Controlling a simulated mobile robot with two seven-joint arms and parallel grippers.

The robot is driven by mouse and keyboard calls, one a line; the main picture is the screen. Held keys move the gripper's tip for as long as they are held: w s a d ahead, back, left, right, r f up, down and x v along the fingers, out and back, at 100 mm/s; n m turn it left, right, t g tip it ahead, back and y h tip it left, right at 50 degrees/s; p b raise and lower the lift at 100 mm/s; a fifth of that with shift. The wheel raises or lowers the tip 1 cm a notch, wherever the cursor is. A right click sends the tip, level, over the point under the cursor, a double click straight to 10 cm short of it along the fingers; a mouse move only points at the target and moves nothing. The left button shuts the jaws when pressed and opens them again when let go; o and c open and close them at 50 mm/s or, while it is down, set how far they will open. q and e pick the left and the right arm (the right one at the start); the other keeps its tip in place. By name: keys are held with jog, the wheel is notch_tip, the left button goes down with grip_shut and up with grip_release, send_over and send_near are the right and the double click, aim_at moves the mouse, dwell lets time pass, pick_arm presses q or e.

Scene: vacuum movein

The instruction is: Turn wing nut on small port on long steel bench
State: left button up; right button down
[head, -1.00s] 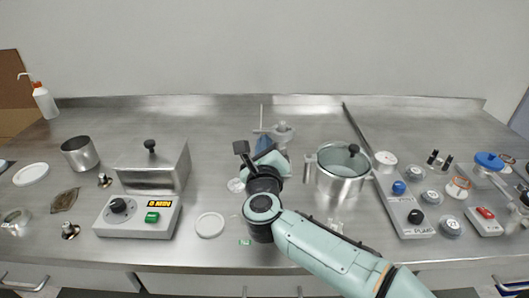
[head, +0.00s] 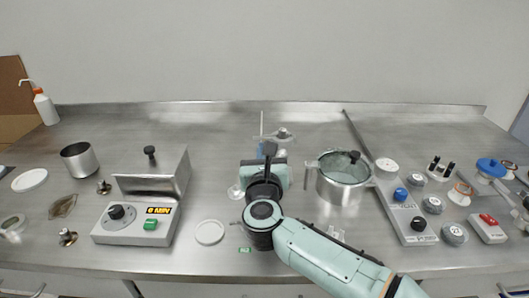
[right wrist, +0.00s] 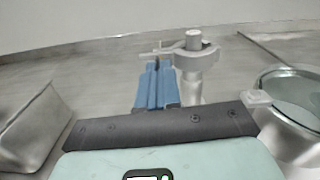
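The small port (head: 282,135) stands upright toward the back middle of the long steel bench (head: 225,122). In the right wrist view the port is a grey post with a clamp (right wrist: 197,57) around its top. The clamp's thin end, where a wing nut would sit, points left; the nut itself is too small to make out. My right gripper (head: 269,148) is just left of the port. Its blue fingers (right wrist: 157,68) lie close together with their tips at the clamp's left end. Whether they grip anything is unclear. My left gripper is not in view.
A lidded steel pot (head: 342,180) stands right of my right arm. A hotplate-like box with a dial (head: 135,222) and a white ring (head: 209,232) are to the left. A vent and pump switch panel (head: 405,215) lies at the right. The bench behind the port is clear.

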dwell(0.4)
jog(key=c, duration=1.3)
grip_release()
jog(key=s+p, duration=0.1)
jog(key=s, duration=1.2)
jog(key=shift+s, duration=0.2)
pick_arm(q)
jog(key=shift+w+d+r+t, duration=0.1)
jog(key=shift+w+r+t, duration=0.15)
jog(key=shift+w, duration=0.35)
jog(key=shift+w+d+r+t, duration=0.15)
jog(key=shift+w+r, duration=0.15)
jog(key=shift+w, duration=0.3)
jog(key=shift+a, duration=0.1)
